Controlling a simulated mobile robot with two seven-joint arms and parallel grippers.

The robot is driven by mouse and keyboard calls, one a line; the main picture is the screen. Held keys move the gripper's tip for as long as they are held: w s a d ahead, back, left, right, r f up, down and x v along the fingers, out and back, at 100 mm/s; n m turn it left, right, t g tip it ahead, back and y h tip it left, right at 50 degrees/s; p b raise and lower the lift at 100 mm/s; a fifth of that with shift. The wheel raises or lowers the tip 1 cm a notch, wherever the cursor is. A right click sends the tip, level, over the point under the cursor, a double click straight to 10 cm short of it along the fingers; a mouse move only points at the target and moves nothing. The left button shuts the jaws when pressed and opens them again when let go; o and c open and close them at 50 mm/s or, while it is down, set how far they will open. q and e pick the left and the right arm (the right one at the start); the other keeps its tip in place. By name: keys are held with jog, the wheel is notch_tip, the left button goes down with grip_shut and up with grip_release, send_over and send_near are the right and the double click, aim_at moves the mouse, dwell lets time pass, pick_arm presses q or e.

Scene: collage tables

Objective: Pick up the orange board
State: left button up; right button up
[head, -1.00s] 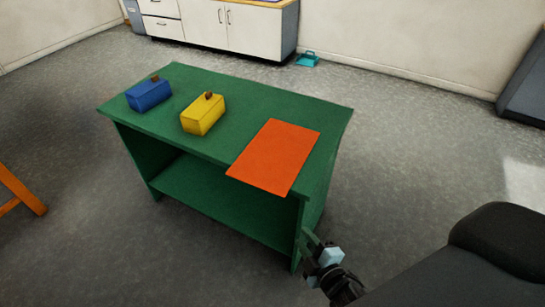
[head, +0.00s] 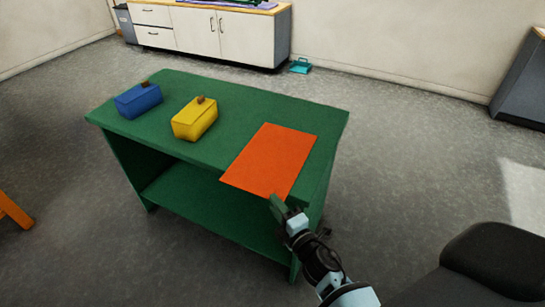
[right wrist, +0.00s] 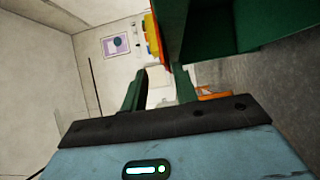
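The orange board (head: 268,160) lies flat on the right part of the green table (head: 255,103), with its near edge at the table's front edge. In the head view my right gripper (head: 278,204) is at the board's near right corner, by the table's front edge. I cannot tell whether it touches the board. In the right wrist view the right gripper (right wrist: 160,78) has its two green fingers apart, with nothing seen gripped between them. My left gripper is not in view.
A yellow box (head: 195,119) and a blue box (head: 138,100) stand on the table, left of the board. The table has a lower shelf (head: 215,208). A white cabinet (head: 245,38) stands by the back wall. A teal dustpan (head: 300,66) lies on the floor.

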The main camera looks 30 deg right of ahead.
aim_at(267, 196)
jog(key=w, duration=0.2)
jog(key=w+f, duration=0.1)
jog(key=w, duration=0.1)
jog(key=shift+a+b, duration=0.25)
jog(key=shift+b, duration=0.05)
jog(key=shift+w+r, duration=0.1)
jog(key=shift+w, duration=0.45)
grip_shut()
